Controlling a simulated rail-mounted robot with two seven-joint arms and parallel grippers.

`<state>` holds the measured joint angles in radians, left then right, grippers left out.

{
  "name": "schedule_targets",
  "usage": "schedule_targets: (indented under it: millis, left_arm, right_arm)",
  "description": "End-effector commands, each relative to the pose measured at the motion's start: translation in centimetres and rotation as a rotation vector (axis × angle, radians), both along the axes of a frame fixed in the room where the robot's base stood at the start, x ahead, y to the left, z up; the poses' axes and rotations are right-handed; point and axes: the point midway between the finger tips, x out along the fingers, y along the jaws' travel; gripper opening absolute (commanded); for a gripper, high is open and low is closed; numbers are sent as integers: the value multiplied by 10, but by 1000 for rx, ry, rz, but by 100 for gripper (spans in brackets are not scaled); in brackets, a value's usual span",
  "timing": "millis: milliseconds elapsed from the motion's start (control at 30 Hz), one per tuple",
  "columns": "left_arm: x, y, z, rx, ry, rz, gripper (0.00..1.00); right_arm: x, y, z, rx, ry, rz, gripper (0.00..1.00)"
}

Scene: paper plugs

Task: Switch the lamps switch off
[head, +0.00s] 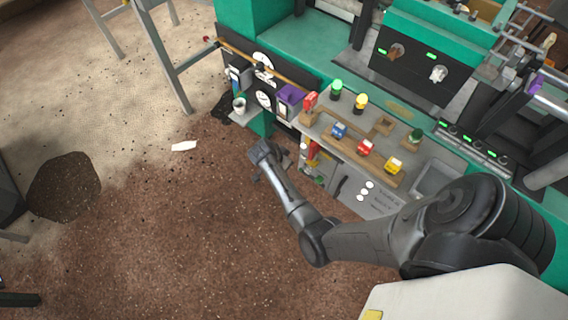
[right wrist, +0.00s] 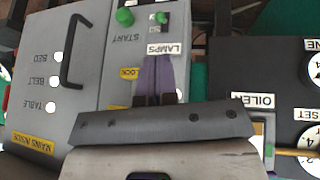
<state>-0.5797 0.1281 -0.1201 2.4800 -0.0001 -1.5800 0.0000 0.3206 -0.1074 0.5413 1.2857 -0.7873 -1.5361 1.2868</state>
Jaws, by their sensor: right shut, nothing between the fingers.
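The LAMPS label (right wrist: 163,48) is on a grey panel and reads upside down in the right wrist view. A small switch with a green part (right wrist: 161,18), which I take as the lamps switch, sits just above that label in the picture. My right gripper (right wrist: 154,62) is shut and empty, its fingertips beside the label and apart from the switch in the picture. Whether they touch the panel cannot be told. In the head view my right gripper (head: 266,155) is at the left end of the machine's front, where the switch is too small to make out. My left gripper is not in view.
A green START button (right wrist: 124,17) is close to the switch. A black handle (right wrist: 72,50) and several white lamps are on the panel. An OILER label (right wrist: 252,99) and dark gauge panel are at right. Coloured blocks stand on the bench (head: 395,143). The floor (head: 150,230) is mostly clear.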

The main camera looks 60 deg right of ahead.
Motion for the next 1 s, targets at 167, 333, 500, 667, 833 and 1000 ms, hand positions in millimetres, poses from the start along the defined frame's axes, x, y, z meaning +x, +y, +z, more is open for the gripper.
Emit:
schedule_targets:
  millis: [167,333,500,667,833,1000]
  left_arm:
    - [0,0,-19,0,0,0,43]
    - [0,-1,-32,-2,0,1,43]
    - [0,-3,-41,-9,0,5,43]
    - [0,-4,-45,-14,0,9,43]
    - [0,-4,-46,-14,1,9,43]
    - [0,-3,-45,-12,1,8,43]
  right_arm:
    - [-10,-16,-35,-1,2,-1,0]
    - [-16,-28,-58,0,1,0,0]
    - [-21,-37,-74,0,1,0,0]
    - [-23,-41,-81,1,-1,0,0]
    - [-24,-43,-83,1,-1,0,0]
    - [-24,-43,-83,1,-1,0,0]
